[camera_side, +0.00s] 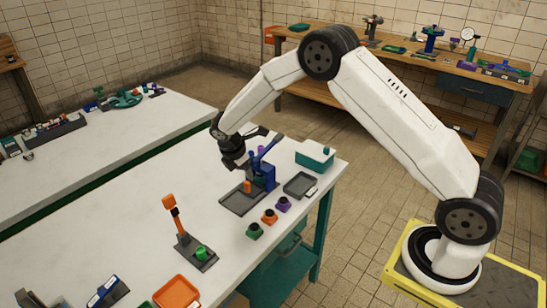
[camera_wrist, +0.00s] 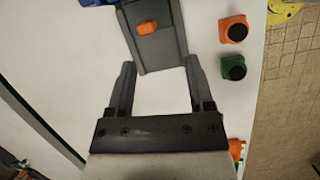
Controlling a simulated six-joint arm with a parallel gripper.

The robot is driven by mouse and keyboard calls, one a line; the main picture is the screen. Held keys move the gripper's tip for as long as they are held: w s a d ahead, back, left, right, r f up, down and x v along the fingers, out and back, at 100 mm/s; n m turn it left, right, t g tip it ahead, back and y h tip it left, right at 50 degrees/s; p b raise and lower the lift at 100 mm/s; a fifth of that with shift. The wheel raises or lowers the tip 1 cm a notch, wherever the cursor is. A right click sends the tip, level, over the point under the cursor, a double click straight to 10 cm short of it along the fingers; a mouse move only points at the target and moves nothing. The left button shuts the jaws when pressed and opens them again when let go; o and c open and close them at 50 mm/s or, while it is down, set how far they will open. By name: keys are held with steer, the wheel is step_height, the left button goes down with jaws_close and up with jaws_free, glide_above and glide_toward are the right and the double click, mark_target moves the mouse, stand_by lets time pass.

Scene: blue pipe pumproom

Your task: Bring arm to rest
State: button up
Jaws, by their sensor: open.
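My gripper (camera_wrist: 158,70) is open and empty in the wrist view, its two dark fingers spread over bare white table. In the side view the dark wrist hangs above the table beside the blue press (camera_side: 265,172), and the fingertips are hard to make out there. The press stands on a grey tray-like base (camera_side: 238,204). An orange piece (camera_side: 248,187) sits on this base; it also shows in the wrist view (camera_wrist: 147,27), beyond the fingertips and apart from them.
Green (camera_side: 254,231), orange (camera_side: 269,216) and purple (camera_side: 283,204) knobs stand near the table's right edge. A small grey tray (camera_side: 300,185) and teal box (camera_side: 315,155) are behind them. An orange-handled tool (camera_side: 172,212) stands in front. Open floor lies right of the table.

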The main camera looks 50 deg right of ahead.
steer(key=s+a+r+m+y, duration=0.1)
steer(key=s+r+m, duration=0.2)
steer(key=s+m, duration=0.2)
steer(key=s+a+r+m+t+y, duration=0.1)
steer(key=s+m, duration=0.4)
steer(key=s, duration=0.6)
steer(key=s+a+r+m+t+y, duration=0.1)
steer(key=s+a+r+m, duration=0.1)
steer(key=s+r+m, duration=0.3)
steer(key=s+m, duration=0.1)
steer(key=s, duration=0.2)
steer(key=shift+s+a+y, duration=0.4)
